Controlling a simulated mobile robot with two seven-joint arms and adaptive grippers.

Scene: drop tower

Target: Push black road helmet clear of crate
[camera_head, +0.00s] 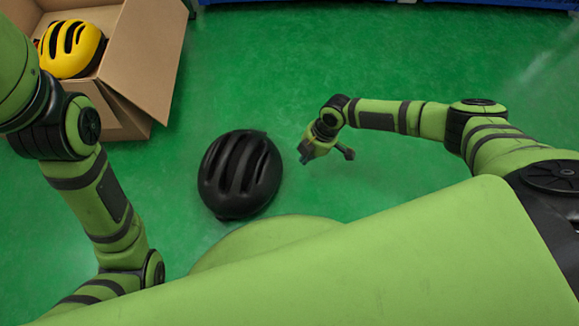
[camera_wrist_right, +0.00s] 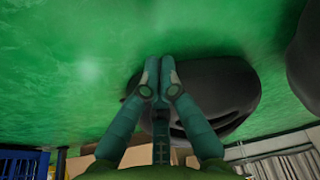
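The black road helmet (camera_head: 240,175) lies on the green floor in the head view, near the middle and in front of my body. It is outside the cardboard crate (camera_head: 150,62), with bare floor between them. My right gripper (camera_head: 304,158) is just right of the helmet, low, with a small gap in the picture. In the right wrist view, my right gripper (camera_wrist_right: 160,64) has its fingers together with nothing seen between them. The dark helmet (camera_wrist_right: 225,88) shows behind and right of them; contact cannot be told. My left gripper is out of view; only its arm shows.
A yellow helmet (camera_head: 72,48) sits in the open crate at the upper left. My left arm runs down the left side, close to the crate. The green floor (camera_head: 400,60) is clear beyond and right of the black helmet. Blue objects (camera_head: 500,4) line the far edge.

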